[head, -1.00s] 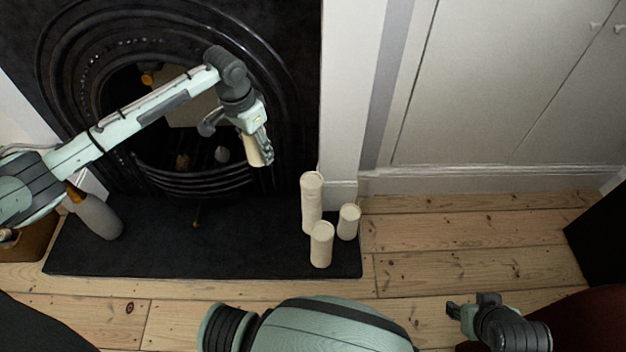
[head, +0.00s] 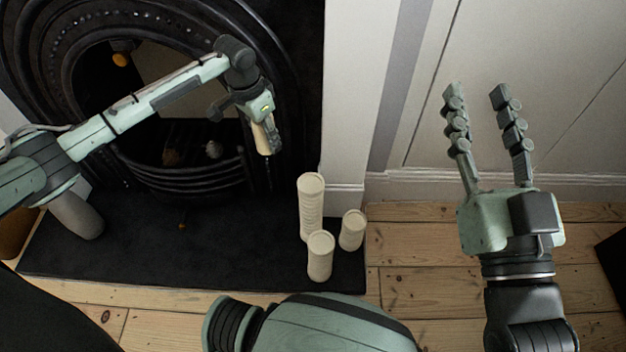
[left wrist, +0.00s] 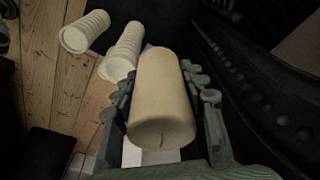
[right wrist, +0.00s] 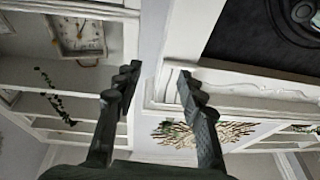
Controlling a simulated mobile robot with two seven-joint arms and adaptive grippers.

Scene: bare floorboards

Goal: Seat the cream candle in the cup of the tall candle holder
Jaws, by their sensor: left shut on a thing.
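The cream candle (head: 262,138) is held in my left gripper (head: 270,147), pointing down in front of the fireplace, up and to the left of the tall candle holder (head: 311,208). In the left wrist view the candle (left wrist: 162,98) sits between both fingers, its wick end towards the camera. The tall candle holder is ribbed and cream and stands upright on the black hearth. The candle is apart from it in the head view. Ribbed holders (left wrist: 124,50) show beyond the candle in the left wrist view. My right gripper (head: 476,92) is open and empty, raised at the right.
Two shorter cream holders, a front one (head: 320,256) and a right one (head: 352,230), stand close to the tall one on the hearth (head: 150,255). A grey vase-like object (head: 75,214) stands at the hearth's left. The wall edge (head: 345,150) rises behind the holders.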

